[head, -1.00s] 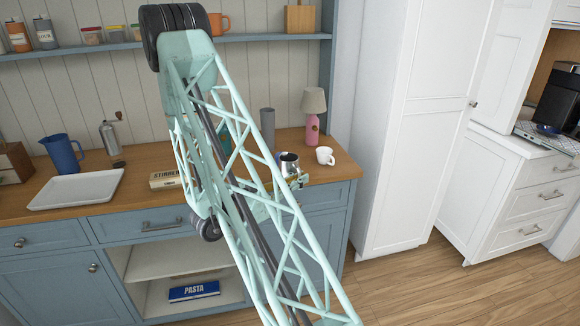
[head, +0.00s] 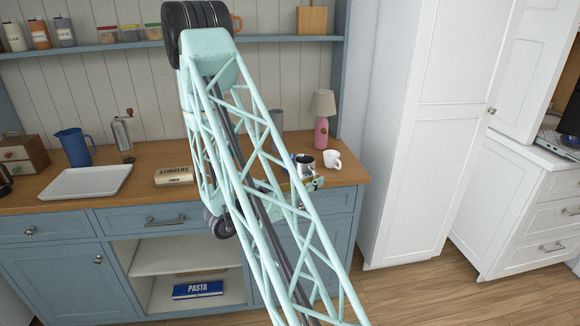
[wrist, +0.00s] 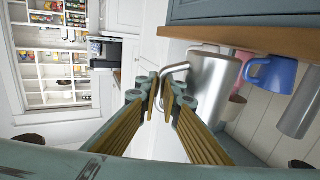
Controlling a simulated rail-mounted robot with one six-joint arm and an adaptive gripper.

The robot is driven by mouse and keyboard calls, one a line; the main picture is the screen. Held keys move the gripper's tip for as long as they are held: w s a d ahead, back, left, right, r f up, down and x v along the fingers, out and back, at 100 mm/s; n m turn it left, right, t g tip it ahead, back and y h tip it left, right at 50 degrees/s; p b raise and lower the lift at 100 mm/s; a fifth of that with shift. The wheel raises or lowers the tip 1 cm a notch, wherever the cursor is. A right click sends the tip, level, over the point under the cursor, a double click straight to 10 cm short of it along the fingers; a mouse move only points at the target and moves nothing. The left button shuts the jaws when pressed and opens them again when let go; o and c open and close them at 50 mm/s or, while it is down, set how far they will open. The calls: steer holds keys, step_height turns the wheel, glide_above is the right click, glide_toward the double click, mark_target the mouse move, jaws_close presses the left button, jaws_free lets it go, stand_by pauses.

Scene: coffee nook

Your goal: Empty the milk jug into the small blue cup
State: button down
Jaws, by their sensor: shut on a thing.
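The steel milk jug (head: 306,165) shows at the right end of the counter, roughly upright, its dark opening facing up. In the wrist view the jug (wrist: 212,88) is large and its handle runs between my fingers. My gripper (wrist: 167,88) is shut on that handle. I cannot tell how far the jug's base is from the counter. The small blue cup (wrist: 272,74) is beyond the jug in the wrist view, apart from my fingers. In the head view only a bit of blue shows left of the jug, mostly hidden behind my arm.
A white mug (head: 331,160) stands right of the jug, with a pink lamp (head: 321,132) behind. A grey cylinder (head: 277,119) is at the back. A book (head: 174,176), white tray (head: 86,182) and blue pitcher (head: 75,148) are left. The counter's front edge is close.

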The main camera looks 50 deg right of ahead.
mark_target(308, 165)
steer(key=shift+w+r, duration=0.1)
steer(key=shift+r, duration=0.1)
steer(key=shift+w+d+r+n+p, duration=0.15)
steer(key=shift+w+r+n+p, duration=0.1)
steer(key=shift+r+n, duration=0.25)
steer(key=shift+w+d+r+n+p, duration=0.2)
steer(key=shift+r+n, duration=0.15)
steer(key=shift+n, duration=0.15)
steer(key=shift+w+r+p, duration=0.1)
steer(key=shift+r+p, duration=0.05)
steer(key=shift+p, duration=0.2)
steer(key=shift+w+d+r+n+y+p, duration=0.3)
steer(key=shift+w+r+n+y+p, duration=0.25)
steer(key=shift+n+p, duration=0.8)
steer(key=shift+w+d+r+p, duration=0.15)
steer(key=shift+w+r+p, duration=0.05)
steer(key=shift+p, duration=0.6)
steer(key=shift+w+r+p, duration=0.1)
steer(key=shift+p, duration=0.2)
steer(key=shift+w+d+r+p, duration=0.15)
steer(key=shift+p, duration=0.15)
steer(key=shift+w+n, duration=0.1)
steer(key=shift+n, duration=0.15)
